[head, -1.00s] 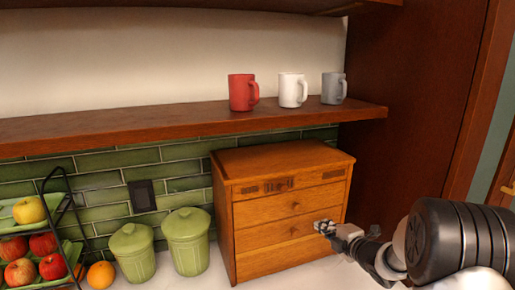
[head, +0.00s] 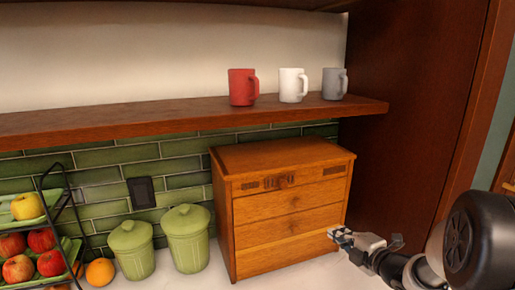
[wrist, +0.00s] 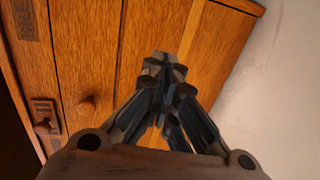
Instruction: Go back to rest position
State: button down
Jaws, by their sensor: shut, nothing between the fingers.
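My gripper (head: 341,236) is in the head view at the lower right, in front of the lower right part of a small wooden drawer cabinet (head: 290,256). Its fingers are together with nothing between them. In the wrist view the shut fingertips (wrist: 163,66) point toward the wooden drawer fronts (wrist: 92,50), with two round knobs to their left. I cannot tell the exact gap between the fingertips and the cabinet.
A red mug (head: 242,87), a white mug (head: 291,85) and a grey mug (head: 333,84) stand on the wooden shelf (head: 150,122). Green canisters (head: 187,240) and a fruit rack (head: 43,190) stand left of the cabinet. A dark wooden panel (head: 425,110) rises at the right.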

jog(key=s+d+r+m+g+h, duration=0.1)
jog(key=s+r+m+g+h, duration=0.2)
jog(key=s+r+m+h, duration=0.55)
jog(key=s+a+f+m+g+y, duration=0.1)
jog(key=s+a+m+g, duration=0.1)
jog(key=s, duration=0.8)
jog(key=s+a+f+m+g+y, duration=0.1)
jog(key=s+a+m, duration=0.4)
jog(key=s, duration=0.5)
jog(key=s+a+f+m+g+y, duration=0.1)
jog(key=s+a+m+g, duration=0.2)
jog(key=s+m, duration=0.3)
jog(key=s, duration=0.4)
jog(key=shift+a+f, duration=0.2)
jog(key=shift+a, duration=0.05)
jog(key=shift+m, duration=0.25)
